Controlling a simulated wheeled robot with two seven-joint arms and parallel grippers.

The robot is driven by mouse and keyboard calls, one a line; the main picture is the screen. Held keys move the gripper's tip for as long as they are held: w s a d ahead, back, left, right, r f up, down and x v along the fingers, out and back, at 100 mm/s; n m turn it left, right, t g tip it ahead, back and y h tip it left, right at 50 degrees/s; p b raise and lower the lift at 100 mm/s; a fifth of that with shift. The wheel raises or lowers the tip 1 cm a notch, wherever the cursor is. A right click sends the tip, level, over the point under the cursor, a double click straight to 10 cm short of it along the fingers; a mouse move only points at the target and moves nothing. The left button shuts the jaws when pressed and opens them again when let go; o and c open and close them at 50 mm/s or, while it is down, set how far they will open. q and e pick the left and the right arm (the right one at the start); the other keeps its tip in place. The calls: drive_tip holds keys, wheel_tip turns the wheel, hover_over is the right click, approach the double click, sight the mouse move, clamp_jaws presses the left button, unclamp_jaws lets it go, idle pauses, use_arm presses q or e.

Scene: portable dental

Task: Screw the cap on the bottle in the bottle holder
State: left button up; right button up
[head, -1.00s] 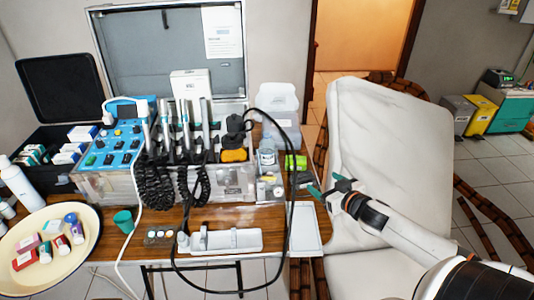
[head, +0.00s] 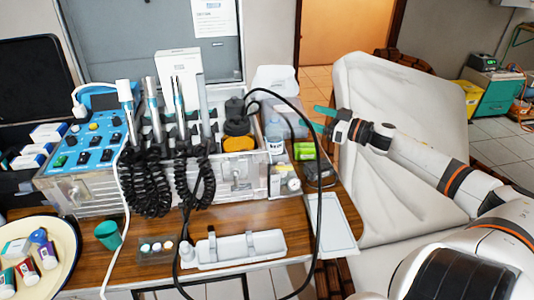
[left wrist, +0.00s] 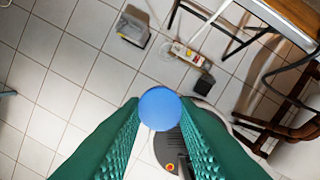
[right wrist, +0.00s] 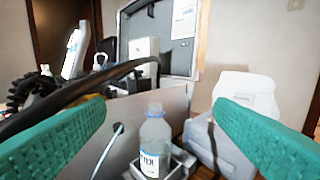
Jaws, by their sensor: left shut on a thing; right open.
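The clear water bottle (right wrist: 155,134) stands upright in the metal bottle holder (right wrist: 177,169) in the right wrist view, its neck without a cap. In the head view the bottle (head: 274,137) is at the right end of the dental unit. My right gripper (head: 328,122) is open and empty, just right of the bottle; in the right wrist view its green fingers point forward with the bottle farther ahead between them. My left gripper (left wrist: 159,112) is shut on the round blue cap (left wrist: 159,108), held over the tiled floor. It is outside the head view.
A black hose (head: 318,180) loops close to the bottle and crosses the left of the right wrist view. Green items (head: 304,151) stand right of the bottle. A white tray (head: 331,226) lies at the table's right end, beside the pale chair (head: 395,120).

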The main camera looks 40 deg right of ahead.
drive_tip(key=b, duration=0.6)
approach(274, 138)
drive_tip(key=d+r, duration=0.1)
drive_tip(key=d, duration=0.2)
drive_tip(key=shift+w+d+f+b, duration=0.15)
drive_tip(key=shift+f+b, duration=0.15)
drive_tip(key=shift+b, duration=0.15)
use_arm(q)
wheel_tip(274, 138, down, 10)
drive_tip(key=w, duration=0.1)
drive_tip(key=shift+a+r, duration=0.2)
drive_tip(key=shift+r, duration=0.05)
drive_tip(key=shift+w, duration=0.1)
wheel_tip(274, 138, down, 3)
drive_tip(key=b, duration=0.3)
use_arm(e)
drive_tip(key=x, duration=0.7)
